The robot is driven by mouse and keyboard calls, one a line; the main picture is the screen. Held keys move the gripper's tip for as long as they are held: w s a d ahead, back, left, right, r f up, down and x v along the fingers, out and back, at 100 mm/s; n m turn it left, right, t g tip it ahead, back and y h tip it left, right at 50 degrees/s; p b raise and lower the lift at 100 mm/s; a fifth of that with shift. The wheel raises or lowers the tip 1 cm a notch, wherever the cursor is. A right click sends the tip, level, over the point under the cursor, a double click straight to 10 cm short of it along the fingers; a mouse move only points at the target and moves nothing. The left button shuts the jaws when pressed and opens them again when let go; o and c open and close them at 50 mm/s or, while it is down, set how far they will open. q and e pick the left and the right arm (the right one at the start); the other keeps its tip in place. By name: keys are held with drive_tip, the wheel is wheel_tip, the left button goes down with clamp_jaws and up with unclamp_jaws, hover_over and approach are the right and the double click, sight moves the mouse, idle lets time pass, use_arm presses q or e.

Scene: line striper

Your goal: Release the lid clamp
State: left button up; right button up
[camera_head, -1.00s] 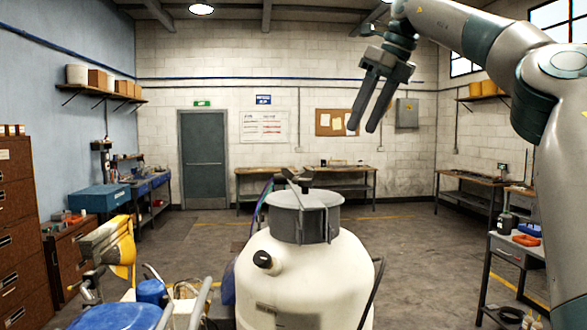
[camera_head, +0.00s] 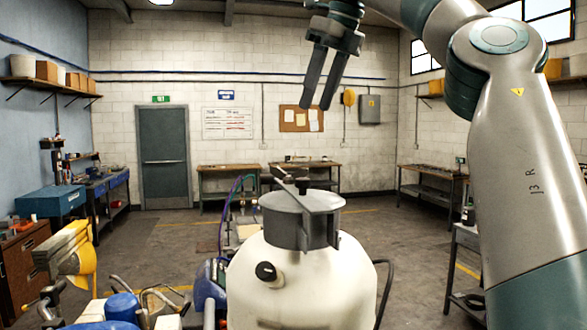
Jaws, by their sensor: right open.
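A large cream tank (camera_head: 325,275) stands in front of me with a round grey lid (camera_head: 285,222) on top. A grey clamp bar (camera_head: 313,201) lies across the lid, with a dark knob (camera_head: 302,186) near its middle and a bent-down end on the front side. My right gripper (camera_head: 317,106) hangs in the air above the lid, fingers pointing down and slightly left. Its fingers are apart and empty, with clear space between them and the clamp. My left gripper is not in view.
A black cap (camera_head: 266,271) sits on the tank's shoulder. A yellow part (camera_head: 72,250), handlebars and a blue container (camera_head: 122,306) are at the lower left. A black hose (camera_head: 384,290) runs down the tank's right side. A bench (camera_head: 464,250) stands at right; open floor lies behind.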

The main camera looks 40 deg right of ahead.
drive_tip(key=w+f, duration=0.1)
approach(291, 176)
drive_tip(key=p+x, duration=0.1)
drive_tip(key=x, duration=0.7)
drive_tip(key=shift+w+d, duration=0.15)
drive_tip(key=shift+w, duration=0.05)
drive_tip(key=shift+r, duration=0.1)
drive_tip(key=shift+c, duration=0.5)
drive_tip(key=c, duration=0.9)
